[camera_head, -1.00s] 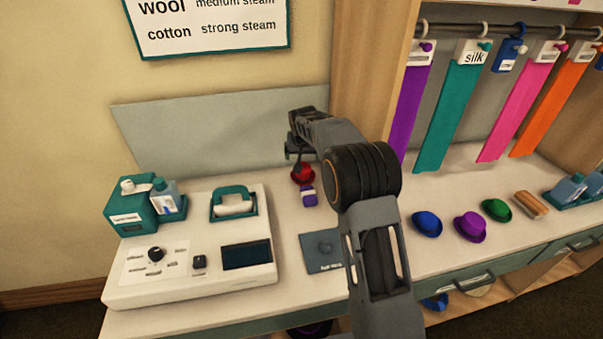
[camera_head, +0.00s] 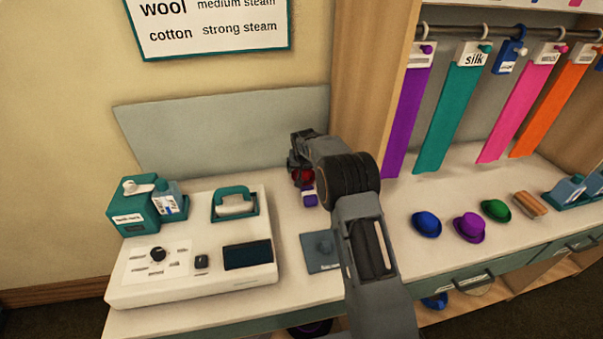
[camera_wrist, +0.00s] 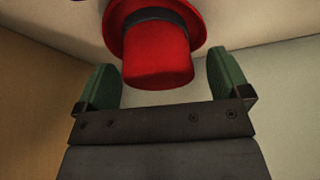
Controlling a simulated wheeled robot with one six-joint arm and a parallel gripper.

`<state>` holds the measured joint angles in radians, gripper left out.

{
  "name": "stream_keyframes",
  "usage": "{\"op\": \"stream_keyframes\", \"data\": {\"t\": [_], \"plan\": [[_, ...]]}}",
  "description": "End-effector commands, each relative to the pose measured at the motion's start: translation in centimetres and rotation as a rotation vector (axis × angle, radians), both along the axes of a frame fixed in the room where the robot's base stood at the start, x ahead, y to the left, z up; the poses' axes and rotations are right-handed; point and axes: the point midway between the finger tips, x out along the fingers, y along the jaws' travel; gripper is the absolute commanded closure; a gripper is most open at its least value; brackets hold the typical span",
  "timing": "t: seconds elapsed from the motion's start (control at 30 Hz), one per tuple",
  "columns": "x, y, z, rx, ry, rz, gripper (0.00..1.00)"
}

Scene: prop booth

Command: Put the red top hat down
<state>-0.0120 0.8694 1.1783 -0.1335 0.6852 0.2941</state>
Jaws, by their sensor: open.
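The red top hat (camera_head: 303,176) is at the back of the counter, partly hidden by my gripper in the head view. In the wrist view the hat (camera_wrist: 158,55) shows its crown toward me, with a dark band and its brim on the far side, against the pale counter. My gripper (camera_wrist: 160,82) is open, one green finger on each side of the crown, with a visible gap at both sides. In the head view my gripper (camera_head: 301,160) is right over the hat.
A purple-and-white item (camera_head: 309,196) lies just in front of the hat. A grey-blue mat (camera_head: 320,250) is nearer the front. A white steam console (camera_head: 180,265) stands left. Blue (camera_head: 427,224), purple (camera_head: 470,227) and green (camera_head: 496,210) hats sit right.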

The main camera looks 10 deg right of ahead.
Motion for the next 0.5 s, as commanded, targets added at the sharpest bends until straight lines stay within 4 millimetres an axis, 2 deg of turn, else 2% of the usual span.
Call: {"op": "stream_keyframes", "data": {"t": [0.17, 0.5], "plan": [[0.01, -0.02, 0.0, 0.0, 0.0, 0.0, 0.05], [-0.01, -0.02, 0.02, 0.0, 0.0, 0.0, 0.37]]}}
